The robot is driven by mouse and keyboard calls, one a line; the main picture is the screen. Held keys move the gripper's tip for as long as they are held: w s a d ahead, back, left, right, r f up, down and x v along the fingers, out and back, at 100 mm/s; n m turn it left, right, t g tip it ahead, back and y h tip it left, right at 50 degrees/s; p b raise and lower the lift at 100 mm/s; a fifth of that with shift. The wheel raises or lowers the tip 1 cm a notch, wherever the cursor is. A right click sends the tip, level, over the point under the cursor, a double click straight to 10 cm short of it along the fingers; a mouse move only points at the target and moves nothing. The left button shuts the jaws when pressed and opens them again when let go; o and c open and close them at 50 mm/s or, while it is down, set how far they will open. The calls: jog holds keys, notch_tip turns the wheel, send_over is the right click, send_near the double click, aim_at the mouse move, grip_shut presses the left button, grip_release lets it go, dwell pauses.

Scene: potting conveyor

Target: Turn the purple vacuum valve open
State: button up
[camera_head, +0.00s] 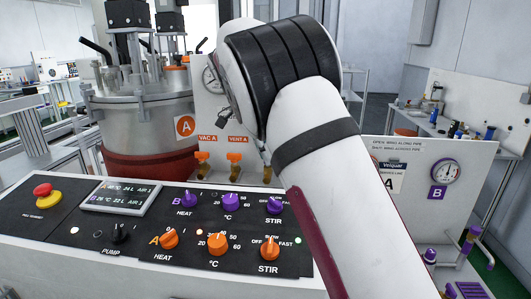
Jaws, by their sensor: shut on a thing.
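My white arm with black bands fills the middle of the head view and hides part of the upright panel (345,157). My gripper is hidden behind the arm, so its jaws and what they touch do not show. No purple valve marked for vacuum can be seen; that part of the panel is covered by the arm. Two orange valves, VAC A (203,160) and VENT A (235,160), stand left of the arm. A sign on the right of the panel says a wing along the pipe is open and across it is shut.
The control console (60,265) with purple and orange knobs lies in front. Tank A (145,120) stands at the left. A gauge (446,173) marked B is on the panel's right. Purple fittings (468,240) stand at the lower right. A bench (450,130) is behind.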

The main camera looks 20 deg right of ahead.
jog(key=o, duration=1.2)
jog(key=shift+c, duration=0.2)
jog(key=v, duration=1.1)
jog(key=shift+r, duration=0.4)
jog(key=shift+a, duration=0.2)
jog(key=shift+c, duration=0.3)
